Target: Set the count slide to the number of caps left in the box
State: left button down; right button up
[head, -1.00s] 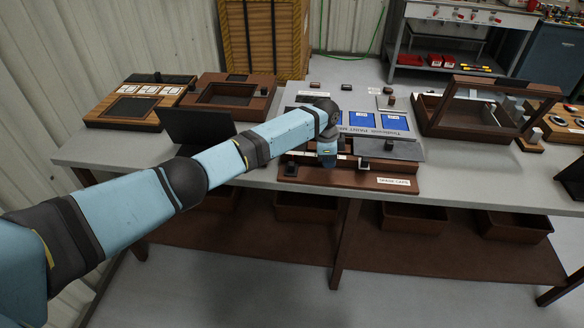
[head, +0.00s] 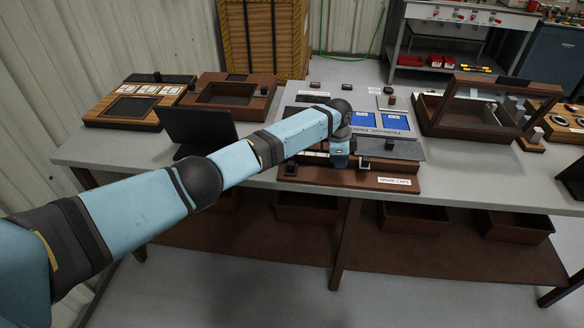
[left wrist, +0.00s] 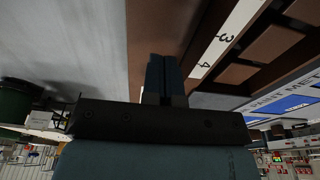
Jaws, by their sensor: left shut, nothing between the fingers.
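A brown wooden unit with a "SPARE CAPS" label (head: 395,181) stands at the front edge of the bench. My left gripper (head: 339,160) points down over its front part. In the left wrist view its fingers (left wrist: 164,78) are shut and empty, close to a white number strip (left wrist: 225,45) showing 3 and 4 on the brown wood. In the head view a small dark block (head: 364,163) sits just right of the gripper, and a dark knob (head: 290,169) stands at the unit's left end. I cannot tell which is the count slide. The caps are too small or hidden to count.
A panel with blue cards (head: 395,121) lies behind the unit. A black screen (head: 199,128) stands to the left, near two wooden trays (head: 225,95). A brown frame box (head: 470,112) stands to the right. Bare grey bench lies at front right.

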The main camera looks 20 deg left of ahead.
pick_arm(q)
jog(key=shift+d, duration=0.3)
pick_arm(e)
jog(key=shift+f, duration=0.1)
pick_arm(q)
jog(key=shift+w+d+b, duration=0.25)
jog(key=shift+d+b, duration=0.15)
jog(key=shift+d, duration=0.4)
jog(key=shift+w+d+b, duration=0.2)
jog(key=shift+d+b, duration=0.15)
jog(key=shift+d, duration=0.45)
pick_arm(e)
jog(key=shift+f, duration=0.7)
jog(key=shift+r, duration=0.15)
pick_arm(q)
jog(key=shift+s+a+r+p, duration=0.1)
jog(key=shift+a+p, duration=0.25)
jog(key=shift+p, duration=0.25)
pick_arm(e)
jog(key=shift+s+r, duration=0.1)
jog(key=shift+r, duration=0.3)
